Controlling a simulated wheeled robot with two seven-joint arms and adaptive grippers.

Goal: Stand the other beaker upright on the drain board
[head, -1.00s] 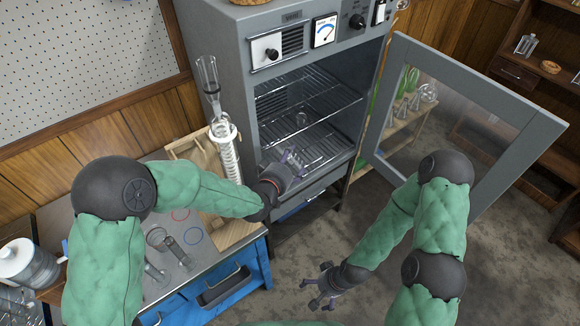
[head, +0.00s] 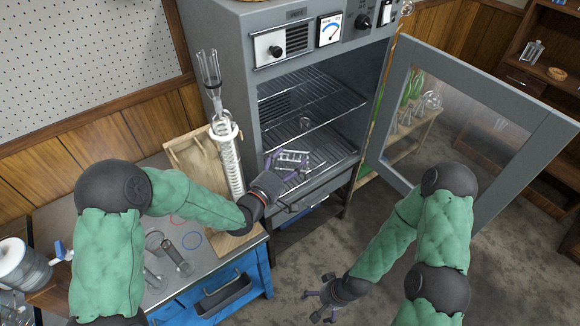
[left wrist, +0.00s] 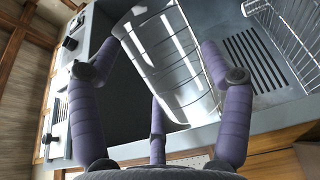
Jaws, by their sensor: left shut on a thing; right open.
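A clear glass beaker (head: 293,157) with pale markings is in my left gripper (head: 287,162), in front of the open cabinet's lower opening. In the left wrist view the beaker (left wrist: 168,62) lies tilted between the purple fingers of the left gripper (left wrist: 160,75), which are shut on it. My right gripper (head: 326,297) is open and empty, low over the floor. A wooden board (head: 188,150) stands on the bench behind the glass condenser column; I cannot tell whether it is the drain board.
The grey cabinet (head: 213,55) has wire shelves (head: 325,95), with a small glass piece (head: 304,123) on one. Its glazed door (head: 487,75) is swung open to the right. The condenser column (head: 229,155) stands close to my left forearm. Glass vessels (head: 180,258) stand on the bench near coloured rings.

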